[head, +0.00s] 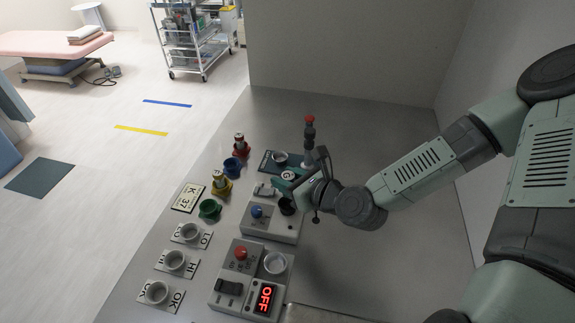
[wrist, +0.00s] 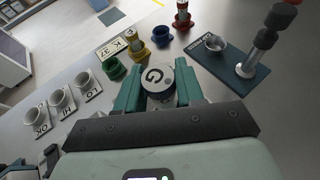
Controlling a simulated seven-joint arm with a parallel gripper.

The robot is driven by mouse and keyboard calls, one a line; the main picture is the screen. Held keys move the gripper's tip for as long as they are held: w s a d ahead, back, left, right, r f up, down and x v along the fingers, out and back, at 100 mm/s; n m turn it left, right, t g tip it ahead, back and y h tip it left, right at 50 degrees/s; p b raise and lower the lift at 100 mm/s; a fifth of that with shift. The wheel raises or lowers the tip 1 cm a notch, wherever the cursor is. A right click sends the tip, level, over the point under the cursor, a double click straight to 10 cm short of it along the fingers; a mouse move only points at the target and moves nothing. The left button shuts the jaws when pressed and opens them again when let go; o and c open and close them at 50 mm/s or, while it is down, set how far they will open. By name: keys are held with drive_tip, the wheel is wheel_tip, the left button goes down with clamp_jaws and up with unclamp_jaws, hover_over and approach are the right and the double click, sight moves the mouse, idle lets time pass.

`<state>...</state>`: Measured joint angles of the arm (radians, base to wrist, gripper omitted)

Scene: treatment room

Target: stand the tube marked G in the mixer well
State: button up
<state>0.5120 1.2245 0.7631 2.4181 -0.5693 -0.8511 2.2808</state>
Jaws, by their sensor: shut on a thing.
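My gripper (head: 293,181) is shut on a tube with a white cap (wrist: 155,77) marked G. The cap faces up between the two teal fingers in the wrist view, and it also shows in the head view (head: 288,175). The tube's lower part is hidden by the gripper. Just in front of it in the head view is a grey device (head: 257,226) with a blue knob and a dark round well (head: 287,205). A second device (head: 232,286) has a red knob, a pale round well (head: 275,263) and a display reading OFF. I cannot tell which is the mixer.
A dark plate (head: 268,164) behind the gripper bears a metal bowl and a red-topped post (head: 309,130). Red (head: 241,151) and yellow (head: 221,186) holders have tubes; blue (head: 232,165) and green (head: 209,208) holders stand nearby. Cups on LO, HI and OK cards line the left.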

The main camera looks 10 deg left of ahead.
drive_tip(key=shift+f, duration=2.5)
drive_tip(key=shift+f, duration=0.6)
drive_tip(key=o, duration=0.7)
drive_tip(key=shift+o, duration=0.2)
